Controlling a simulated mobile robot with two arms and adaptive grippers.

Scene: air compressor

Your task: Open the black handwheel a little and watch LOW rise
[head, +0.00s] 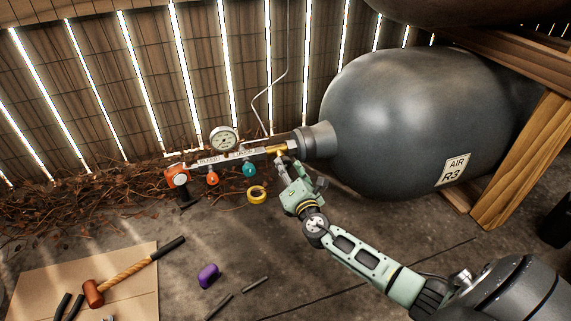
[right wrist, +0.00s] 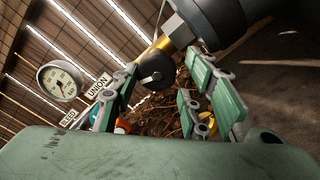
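The black handwheel (right wrist: 156,71) sits on a brass fitting (right wrist: 157,47) in the right wrist view. It lies between and ahead of the fingers of my right gripper (right wrist: 165,88), which are spread apart; I see no clear contact. In the head view my right gripper (head: 284,164) is at the brass valve (head: 276,149) by the tank's neck, and hides the handwheel. A round white dial gauge (head: 224,138) stands above the pipe, and also shows in the wrist view (right wrist: 60,82). I cannot read a LOW label or its needle. My left gripper is out of view.
The pipe carries BLEED and UNION labels (right wrist: 98,85), an orange knob (head: 212,178), a teal knob (head: 249,170) and an orange-rimmed gauge (head: 178,177). The grey tank (head: 420,120) fills the right. A yellow tape roll (head: 257,194), purple object (head: 208,275) and hammer (head: 130,275) lie below.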

